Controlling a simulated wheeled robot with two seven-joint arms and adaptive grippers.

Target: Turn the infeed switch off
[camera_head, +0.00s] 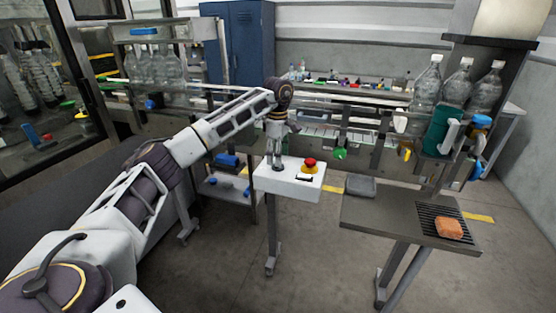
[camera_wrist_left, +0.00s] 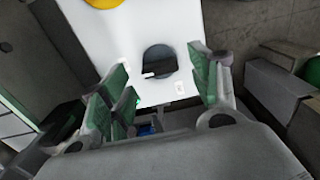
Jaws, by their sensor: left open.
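A white control box (camera_head: 290,185) stands on a post in the middle of the head view. It carries a red emergency button (camera_head: 310,163) on a yellow base and a small dark switch knob (camera_head: 277,168) at its left. In the left wrist view the white box top (camera_wrist_left: 150,30) shows with the round dark infeed switch (camera_wrist_left: 159,61) and its black bar. My left gripper (camera_head: 278,152) is above the switch. In the wrist view its green-padded fingers (camera_wrist_left: 165,88) are open, one on each side of the switch; contact cannot be told. My right gripper is not in view.
A conveyor line with large bottles (camera_head: 455,85) runs behind the box. A grey side table (camera_head: 385,215) with a sponge (camera_head: 449,228) on a black grate stands at the right. A shelf cart (camera_head: 228,190) with blue items stands left of the box.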

